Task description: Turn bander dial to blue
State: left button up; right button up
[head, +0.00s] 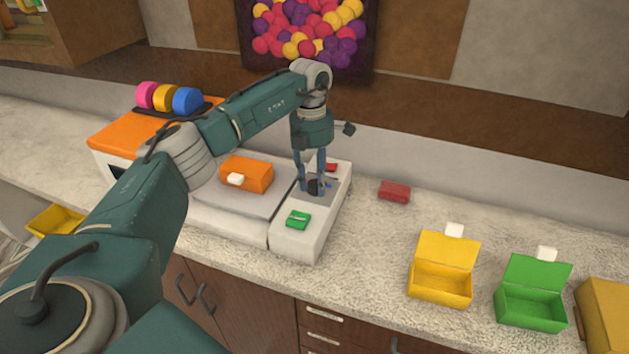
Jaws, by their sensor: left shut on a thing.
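The bander (228,213) is a low white machine on the counter, with a control panel (298,238) at its right end. The dark dial (314,187) sits on a grey patch of that panel. My left gripper (313,188) points straight down over the panel, its fingers shut on the dial and partly hiding it. A small blue mark shows just right of the fingers and a red one (331,167) behind them. Which colour the dial points to cannot be made out. A green button (298,220) is nearer the front. My right gripper is not in view.
An orange box (250,173) lies on the bander's bed. Pink, yellow and blue rolls (186,100) stand behind it. A red block (394,191), an open yellow box (441,284) and an open green box (531,308) are to the right, with clear counter between.

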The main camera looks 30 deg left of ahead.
aim_at(313, 181)
pick_arm(q)
jog(key=shift+w+r, duration=0.2)
jog(key=shift+r, duration=0.1)
jog(key=o, duration=1.1)
jog(key=shift+o, duration=0.3)
jog(key=shift+f, duration=0.15)
jog(key=shift+s, duration=0.1)
notch_tip(313, 181, up, 12)
jog(key=shift+a, duration=0.4)
